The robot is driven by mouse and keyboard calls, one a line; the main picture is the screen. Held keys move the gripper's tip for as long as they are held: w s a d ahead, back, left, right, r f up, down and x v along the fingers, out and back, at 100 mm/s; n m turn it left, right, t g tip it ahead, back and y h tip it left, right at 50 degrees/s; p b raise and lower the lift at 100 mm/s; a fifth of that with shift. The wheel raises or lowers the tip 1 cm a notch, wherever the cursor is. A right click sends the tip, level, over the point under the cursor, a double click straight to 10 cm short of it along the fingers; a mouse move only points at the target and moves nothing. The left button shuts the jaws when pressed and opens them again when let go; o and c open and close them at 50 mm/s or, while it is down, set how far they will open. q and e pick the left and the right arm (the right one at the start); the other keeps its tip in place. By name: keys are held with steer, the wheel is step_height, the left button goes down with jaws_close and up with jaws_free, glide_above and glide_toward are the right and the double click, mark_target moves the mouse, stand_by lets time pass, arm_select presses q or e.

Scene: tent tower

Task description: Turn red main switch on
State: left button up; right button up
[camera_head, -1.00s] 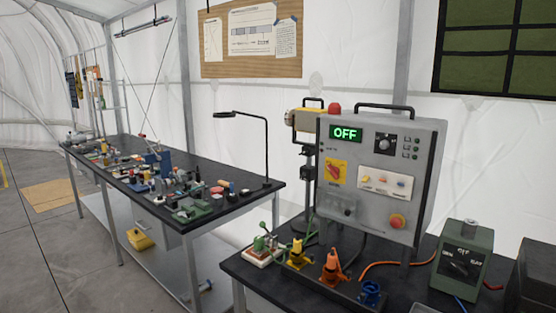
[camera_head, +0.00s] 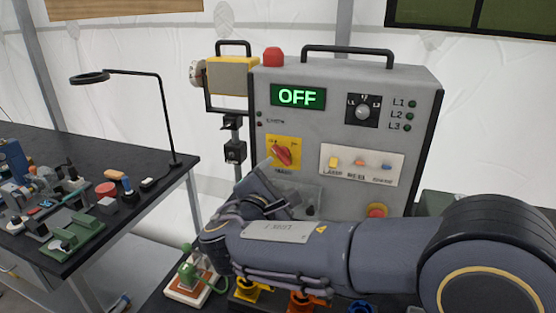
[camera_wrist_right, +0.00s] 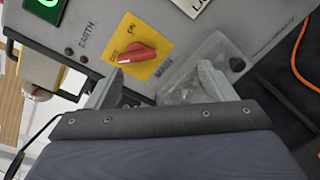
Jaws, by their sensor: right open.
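The red main switch (camera_head: 282,153) is a rotary knob on a yellow plate on the front of the grey control box (camera_head: 230,0). The box's green display (camera_head: 298,96) reads OFF. In the right wrist view the red switch (camera_wrist_right: 137,53) sits just beyond the fingertips, a little left of centre. My right gripper (camera_wrist_right: 160,75) is open, with its two fingers apart and nothing between them. In the head view my right gripper (camera_head: 265,185) is just below the switch, and my forearm crosses the lower part of the box. My left gripper is not in view.
A white panel (camera_head: 361,165) with small coloured switches is right of the red switch. A red emergency button (camera_head: 377,211) is partly hidden by my arm. A workbench (camera_head: 180,165) with a lamp (camera_head: 165,120) stands left. Coloured connectors (camera_head: 250,290) stand below my arm.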

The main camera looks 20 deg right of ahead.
mark_target(281, 157)
steer(key=shift+n+t, duration=0.5)
steer(key=shift+t, duration=0.3)
steer(key=w, duration=0.2)
steer(key=w+d+r+p, duration=0.1)
steer(key=w, duration=0.1)
steer(key=w+d, duration=0.1)
steer(key=w, duration=0.2)
steer(key=shift+r+p, duration=0.35)
steer(key=shift+c, duration=0.2)
steer(key=c, duration=0.9)
steer(key=shift+c, duration=0.2)
